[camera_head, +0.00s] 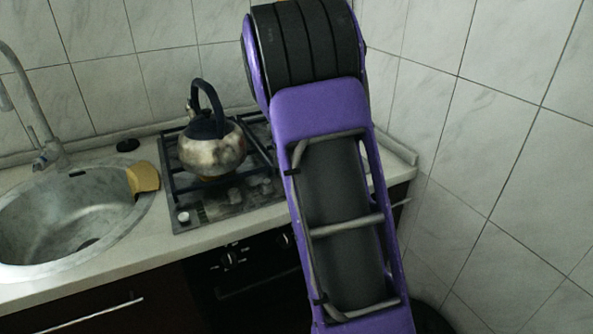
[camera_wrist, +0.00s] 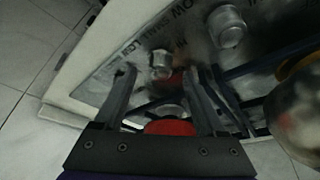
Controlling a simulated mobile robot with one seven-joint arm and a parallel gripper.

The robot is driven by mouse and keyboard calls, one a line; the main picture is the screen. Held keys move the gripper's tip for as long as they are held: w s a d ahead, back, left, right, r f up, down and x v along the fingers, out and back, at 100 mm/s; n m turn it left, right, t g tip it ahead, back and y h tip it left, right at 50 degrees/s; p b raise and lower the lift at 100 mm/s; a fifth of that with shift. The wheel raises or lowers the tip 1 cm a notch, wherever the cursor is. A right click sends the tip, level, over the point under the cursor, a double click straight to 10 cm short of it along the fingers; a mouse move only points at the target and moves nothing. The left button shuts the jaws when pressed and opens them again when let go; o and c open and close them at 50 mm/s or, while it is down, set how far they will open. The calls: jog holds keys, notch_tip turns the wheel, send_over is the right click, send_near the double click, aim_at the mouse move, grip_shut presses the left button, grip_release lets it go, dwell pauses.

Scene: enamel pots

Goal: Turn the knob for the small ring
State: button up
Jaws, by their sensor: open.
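The gas hob (camera_head: 212,211) is set in the counter, with metal knobs along its front strip. One knob (camera_head: 184,217) stands at the front left in the head view. In the wrist view, a silver knob (camera_wrist: 160,61) shows between the tips of my gripper (camera_wrist: 160,73). The fingers are apart on either side of it in the picture; I cannot tell the gap in depth or any contact. A second knob (camera_wrist: 227,24) is up and to the right. Which knob serves the small ring is not clear. In the head view my gripper is hidden behind my purple arm.
A kettle (camera_head: 212,152) stands on the hob; its side shows close at right in the wrist view (camera_wrist: 298,115). A sink (camera_head: 70,215) with a yellow sponge (camera_head: 143,178) is at left. Dark oven knobs (camera_head: 228,259) sit below the counter (camera_head: 120,254). A tiled wall (camera_head: 480,150) bounds the right.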

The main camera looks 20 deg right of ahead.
jog(key=p+v, duration=0.2)
jog(key=v, duration=1.3)
jog(key=shift+s+r, duration=0.15)
jog(key=shift+r, duration=0.05)
jog(key=shift+a, duration=0.15)
